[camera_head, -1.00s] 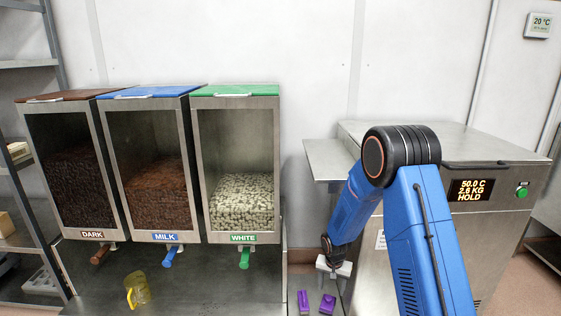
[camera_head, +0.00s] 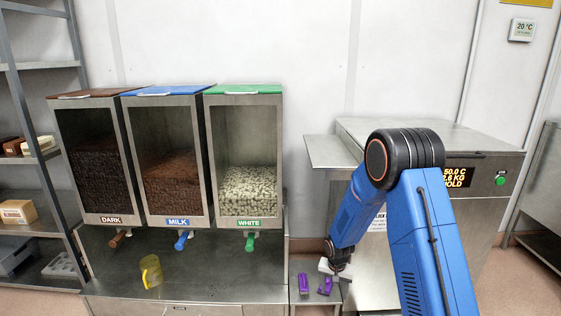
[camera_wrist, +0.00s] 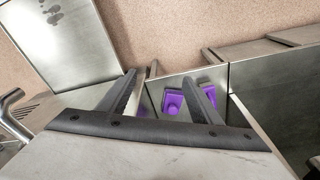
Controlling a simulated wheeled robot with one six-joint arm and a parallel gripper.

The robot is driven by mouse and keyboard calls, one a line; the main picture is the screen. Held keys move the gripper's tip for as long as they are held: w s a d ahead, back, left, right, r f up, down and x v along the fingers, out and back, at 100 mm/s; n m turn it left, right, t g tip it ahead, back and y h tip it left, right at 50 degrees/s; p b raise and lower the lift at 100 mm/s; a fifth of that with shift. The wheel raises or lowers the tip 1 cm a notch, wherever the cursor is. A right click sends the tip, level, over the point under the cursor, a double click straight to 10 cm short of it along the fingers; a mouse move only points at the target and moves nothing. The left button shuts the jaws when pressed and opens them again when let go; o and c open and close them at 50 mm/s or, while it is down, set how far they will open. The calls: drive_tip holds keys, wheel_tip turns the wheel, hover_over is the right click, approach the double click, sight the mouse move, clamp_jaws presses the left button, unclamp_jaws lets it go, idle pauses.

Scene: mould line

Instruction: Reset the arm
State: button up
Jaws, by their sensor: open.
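My arm (camera_head: 419,240) is blue with a black elbow joint and stands bent at the right of the head view. My gripper (camera_head: 335,266) hangs low in front of the steel machine, pointing down. In the wrist view my gripper (camera_wrist: 163,88) has its two dark fingers apart with nothing held between them. Two purple items (camera_head: 303,283) lie on a small steel stand below and left of the gripper. They also show in the wrist view (camera_wrist: 173,104), behind and beside the right finger.
Dark, milk and white dispensers (camera_head: 245,155) stand on a steel counter (camera_head: 215,270) at left. A yellow jug (camera_head: 151,271) is on that counter. The steel machine (camera_head: 480,137) with a display is close behind my arm. Shelving (camera_head: 40,66) stands far left.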

drive_tip(key=s+d+r+n+t, duration=0.15)
drive_tip(key=s+r, duration=0.35)
drive_tip(key=r, duration=0.5)
drive_tip(key=s+d+r, duration=0.2)
drive_tip(key=s+r, duration=0.3)
drive_tip(key=r, duration=0.5)
drive_tip(key=s+d+r+n, duration=0.1)
drive_tip(key=s+d+r, duration=0.1)
drive_tip(key=s+r, duration=0.6)
drive_tip(key=s+d+r+n+t, duration=0.1)
drive_tip(key=s+r, duration=0.4)
drive_tip(key=s, duration=0.7)
drive_tip(key=s+d+r+n+t, duration=0.1)
drive_tip(key=s+r, duration=0.4)
drive_tip(key=s, duration=0.6)
drive_tip(key=shift+s+r+y, duration=0.3)
drive_tip(key=shift+s+r, duration=0.1)
